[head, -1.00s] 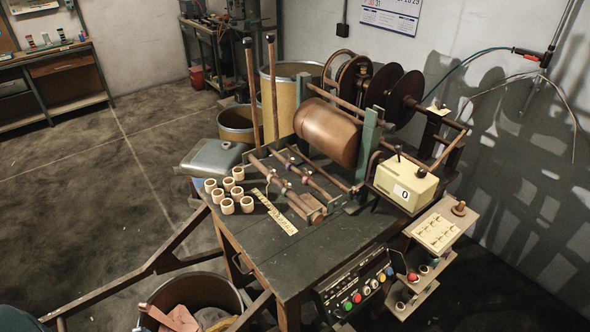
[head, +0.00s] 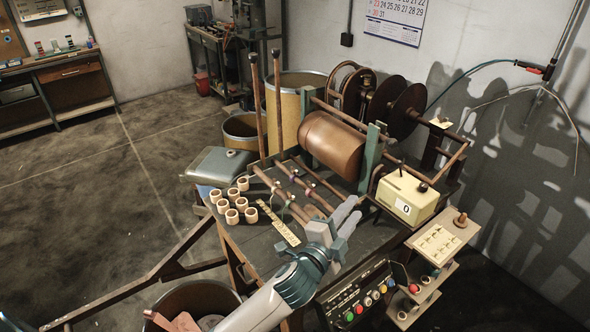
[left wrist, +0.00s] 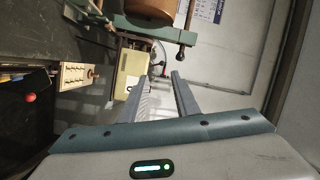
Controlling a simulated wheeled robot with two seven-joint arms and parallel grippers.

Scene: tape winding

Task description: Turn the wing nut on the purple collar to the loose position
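A small purple collar (head: 292,175) sits on one of the dark rods on the bench, left of the copper-brown drum. It is too small to tell how its wing nut is turned. A second small collar further down the rods is hard to make out. My left gripper (head: 350,211) is over the front of the bench, right of the rod ends and apart from the purple collar. Its two fingers stand apart with nothing between them in the left wrist view (left wrist: 160,77). My right gripper is not in view.
A cream counter box (head: 408,195) stands on the bench's right side. Several pale rings (head: 232,216) and a ruled strip (head: 284,230) lie left of the rods. The copper-brown drum (head: 333,142) stands behind. A button panel (head: 362,300) is on the bench front.

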